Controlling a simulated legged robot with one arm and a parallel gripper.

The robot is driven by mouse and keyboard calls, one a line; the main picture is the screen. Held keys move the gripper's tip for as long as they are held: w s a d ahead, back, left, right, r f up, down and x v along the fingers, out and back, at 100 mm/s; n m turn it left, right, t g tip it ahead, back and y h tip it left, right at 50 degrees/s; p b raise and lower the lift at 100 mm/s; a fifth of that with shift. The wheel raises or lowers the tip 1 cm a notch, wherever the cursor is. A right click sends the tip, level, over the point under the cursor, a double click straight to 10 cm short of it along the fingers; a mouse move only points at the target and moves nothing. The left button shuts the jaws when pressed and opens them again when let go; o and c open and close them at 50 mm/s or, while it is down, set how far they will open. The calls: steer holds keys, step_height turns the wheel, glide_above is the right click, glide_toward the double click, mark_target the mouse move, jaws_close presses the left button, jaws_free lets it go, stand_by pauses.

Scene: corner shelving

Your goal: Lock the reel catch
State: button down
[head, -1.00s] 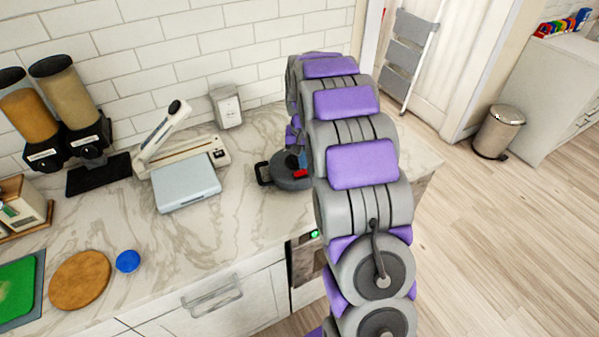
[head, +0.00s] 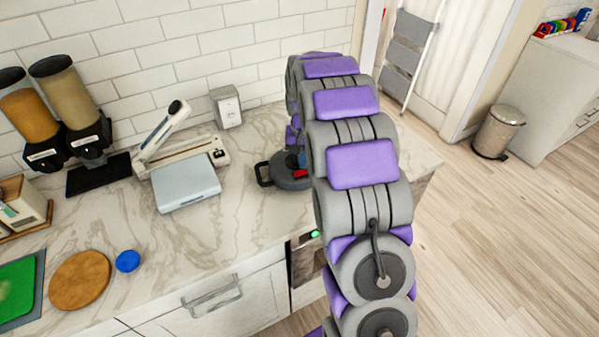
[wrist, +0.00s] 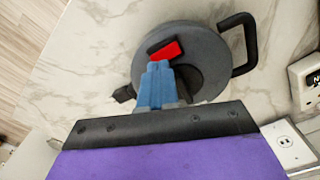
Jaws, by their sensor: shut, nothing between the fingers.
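The reel (head: 291,177) is a round dark grey body on the marble counter, partly hidden behind my arm in the head view. In the wrist view the reel (wrist: 208,58) lies below my gripper, with a black loop handle (wrist: 243,42) at its upper right. A red catch (wrist: 166,51) sits on the reel's face. My gripper (wrist: 158,66) has blue fingers, shut and empty, with tips right at the lower edge of the red catch. I cannot tell whether they touch it. In the head view the red part (head: 301,173) shows just beside my arm.
A pale blue-grey box (head: 186,183) and a sealer-like device with a raised lever (head: 165,135) stand left of the reel. A white outlet box (head: 226,107) is by the wall. Open marble counter (head: 215,240) lies in front.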

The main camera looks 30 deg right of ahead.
mark_target(303, 171)
steer(key=shift+f, duration=1.2)
stand_by(1.1)
steer(key=shift+r, duration=0.1)
steer(key=shift+r+p, duration=1.45)
steer(key=shift+r, duration=1.9)
